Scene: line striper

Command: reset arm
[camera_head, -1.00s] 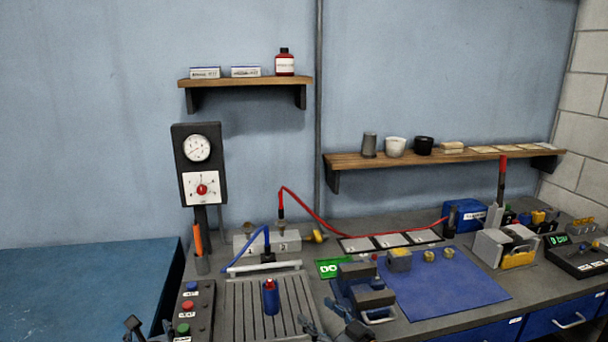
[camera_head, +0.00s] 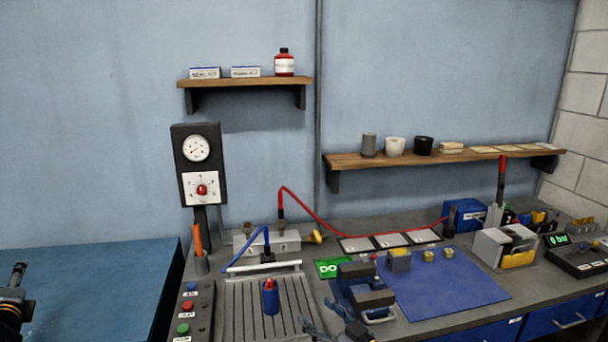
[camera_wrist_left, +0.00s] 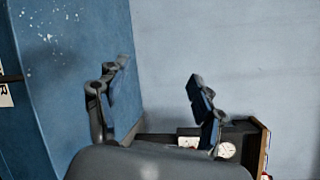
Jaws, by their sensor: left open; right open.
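My left gripper (camera_wrist_left: 158,74) is open in the left wrist view, with its two dark fingers apart and nothing between them. In the head view the left arm's end (camera_head: 14,285) shows at the left edge, in front of the blue table, partly cut off by the frame. My right gripper (camera_head: 334,328) is at the bottom edge, in front of the vise (camera_head: 363,288). It is open and only its finger ends show; I see nothing held in it.
A blue table top (camera_head: 95,285) is at the left. The workbench holds a button box (camera_head: 193,310), a slotted plate with a blue bottle (camera_head: 270,298), a gauge post (camera_head: 199,165), a blue mat (camera_head: 450,290) and hoses. The upper shelf (camera_head: 245,82) is on the wall.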

